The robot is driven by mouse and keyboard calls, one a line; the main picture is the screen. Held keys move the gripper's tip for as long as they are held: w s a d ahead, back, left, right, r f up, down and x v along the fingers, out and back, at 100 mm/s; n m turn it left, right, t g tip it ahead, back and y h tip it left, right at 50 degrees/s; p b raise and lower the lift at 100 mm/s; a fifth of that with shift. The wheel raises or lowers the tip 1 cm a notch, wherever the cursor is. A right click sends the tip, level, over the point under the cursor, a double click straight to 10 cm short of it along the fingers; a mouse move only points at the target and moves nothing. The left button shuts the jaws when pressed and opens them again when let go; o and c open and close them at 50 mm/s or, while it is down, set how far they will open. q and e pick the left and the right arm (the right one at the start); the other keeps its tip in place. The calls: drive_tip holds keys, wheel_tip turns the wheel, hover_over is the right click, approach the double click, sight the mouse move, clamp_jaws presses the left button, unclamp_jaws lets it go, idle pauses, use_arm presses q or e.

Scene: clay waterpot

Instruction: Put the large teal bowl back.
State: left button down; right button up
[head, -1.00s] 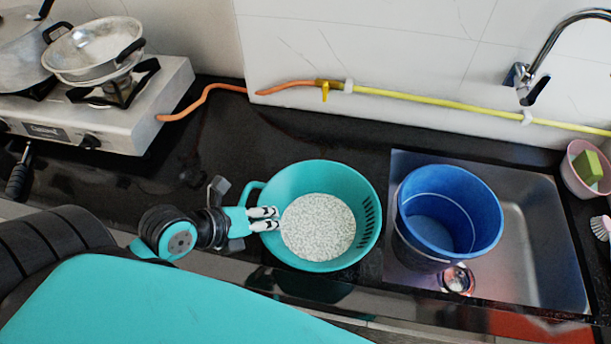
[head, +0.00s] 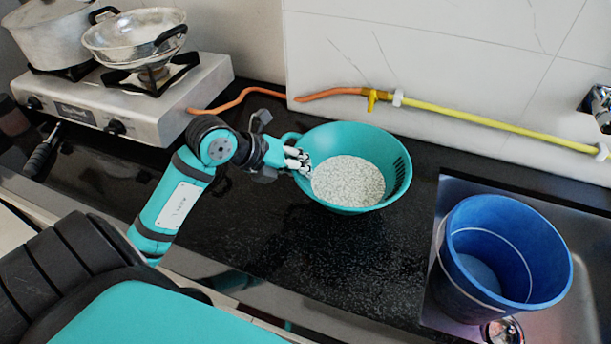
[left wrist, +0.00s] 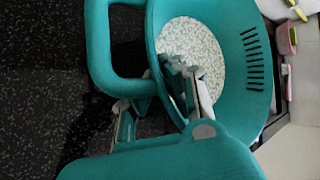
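The large teal bowl (head: 397,192) is in the middle of the head view, behind the counter's front edge and near the back wall. It has a side handle, slots in its right wall and white grains inside. My left gripper (head: 300,161) is at its left rim, beside the handle. In the left wrist view, one finger of the left gripper (left wrist: 158,95) is inside the bowl (left wrist: 232,100) and the other outside, shut on its rim. I cannot tell whether the bowl touches the counter. My right gripper is out of view.
A blue bucket (head: 455,262) stands at the sink (head: 590,285) on the right. A gas stove (head: 150,128) with pots is at the left. A hose (head: 480,117) runs along the wall. The black counter (head: 320,255) in front of the bowl is clear.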

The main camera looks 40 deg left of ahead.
use_arm(q)
drive_tip(key=shift+f, duration=1.75)
drive_tip(key=shift+f, duration=0.2)
drive_tip(key=c, duration=1.5)
unclamp_jaws()
drive_tip(key=shift+w, duration=0.1)
drive_tip(key=shift+r, duration=0.1)
drive_tip(key=shift+r, duration=0.25)
drive_tip(key=v, duration=1.1)
drive_tip(key=shift+s+a+r, duration=0.15)
drive_tip(key=shift+s+a, duration=0.05)
drive_tip(key=shift+s, duration=0.15)
